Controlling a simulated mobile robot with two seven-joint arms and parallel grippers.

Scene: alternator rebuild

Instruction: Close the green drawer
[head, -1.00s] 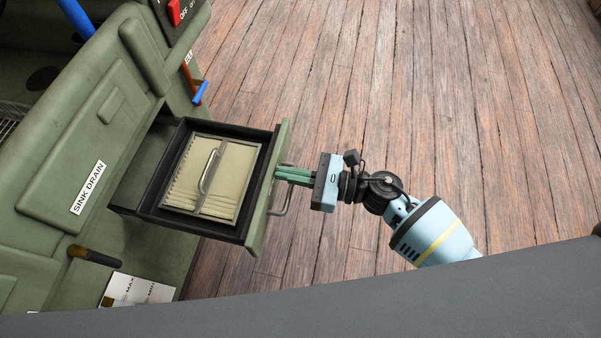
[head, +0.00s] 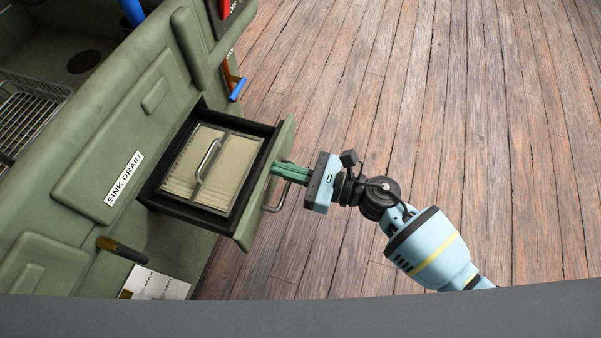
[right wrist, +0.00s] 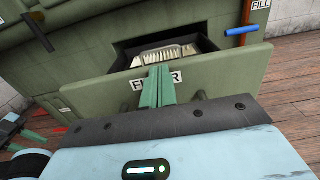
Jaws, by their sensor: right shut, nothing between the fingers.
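The green drawer (head: 265,185) is pulled out of the green cabinet, with its black inner box showing. A framed, pleated filter (head: 212,168) with a metal handle lies inside it. My right gripper (head: 276,168) is shut and empty, its green fingertips at the outer face of the drawer front, near the drawer's handle (head: 275,200). In the right wrist view the shut fingers (right wrist: 160,72) reach the drawer front (right wrist: 215,70) over its label, whose middle they hide. I cannot tell whether they press on it.
The green cabinet (head: 90,165) fills the left, with a "SINK DRAIN" label. A dark rod with a brass end (head: 120,247) sticks out below the drawer. A blue-handled lever (head: 237,90) is above. The wooden floor (head: 420,90) at right is clear.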

